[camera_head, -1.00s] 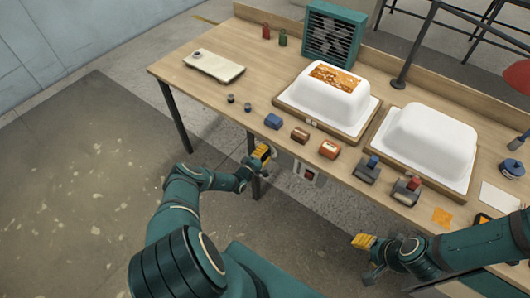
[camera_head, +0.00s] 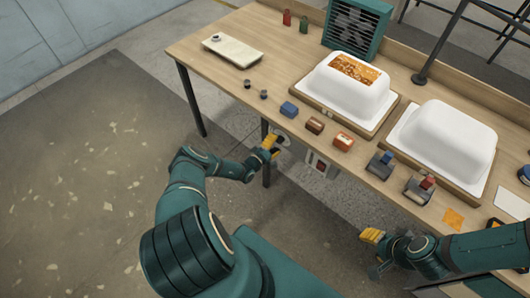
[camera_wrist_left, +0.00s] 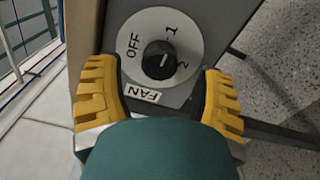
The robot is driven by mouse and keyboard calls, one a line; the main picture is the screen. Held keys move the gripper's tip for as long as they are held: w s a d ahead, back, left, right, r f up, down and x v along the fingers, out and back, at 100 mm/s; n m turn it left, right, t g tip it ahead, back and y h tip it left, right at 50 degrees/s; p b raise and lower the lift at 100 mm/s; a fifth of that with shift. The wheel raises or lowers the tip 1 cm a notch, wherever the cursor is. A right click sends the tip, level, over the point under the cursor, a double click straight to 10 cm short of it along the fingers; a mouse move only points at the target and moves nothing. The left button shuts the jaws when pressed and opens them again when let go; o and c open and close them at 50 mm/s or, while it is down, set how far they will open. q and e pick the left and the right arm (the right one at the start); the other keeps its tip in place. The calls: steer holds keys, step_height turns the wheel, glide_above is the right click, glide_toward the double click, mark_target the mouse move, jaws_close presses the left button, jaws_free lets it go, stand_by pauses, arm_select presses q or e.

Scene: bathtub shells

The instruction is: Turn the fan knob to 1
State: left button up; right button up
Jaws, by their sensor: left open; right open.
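The fan knob (camera_wrist_left: 159,60) is a black round knob on a white dial (camera_wrist_left: 190,38) marked OFF, 1 and 2, above a FAN label (camera_wrist_left: 143,95). Its pale mark points roughly upward in the left wrist view, between OFF and 2; I cannot tell its exact setting. My left gripper (camera_wrist_left: 158,76) has its yellow fingers apart, one either side of the dial, with no visible contact with the knob. In the head view, my left gripper (camera_head: 270,146) is beside the dial (camera_head: 284,138) under the table's front edge. My right gripper (camera_head: 371,238) is open and empty, lower right.
The fan (camera_head: 357,27) stands at the back of the wooden table (camera_head: 285,68). White tub shells (camera_head: 342,90) and several small blocks are on the table. A table leg (camera_head: 266,165) is near my left gripper.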

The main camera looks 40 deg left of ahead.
arm_select(q)
steer(key=s, duration=1)
steer(key=shift+a, duration=0.4)
steer(key=shift+w+r, duration=0.1)
steer(key=s+d+r+m+g+h+b, duration=0.15)
steer(key=d+m+g+h, duration=0.35)
steer(key=d, duration=0.6)
steer(key=d+m+g+h+b, duration=0.25)
steer(key=d+g+h, duration=0.3)
steer(key=d, duration=0.55)
steer(key=s+d+r+m+g+y+b, duration=0.1)
steer(key=s+d+m+g+y+b, duration=0.1)
steer(key=s+d+m+g, duration=0.55)
steer(key=s+r+m+t+y+b, duration=0.2)
steer(key=s+r+y, duration=0.3)
steer(key=r, duration=0.3)
steer(key=shift+a+m+y+b, duration=0.3)
steer(key=shift+m+y+b, duration=0.15)
steer(key=shift+b, duration=0.1)
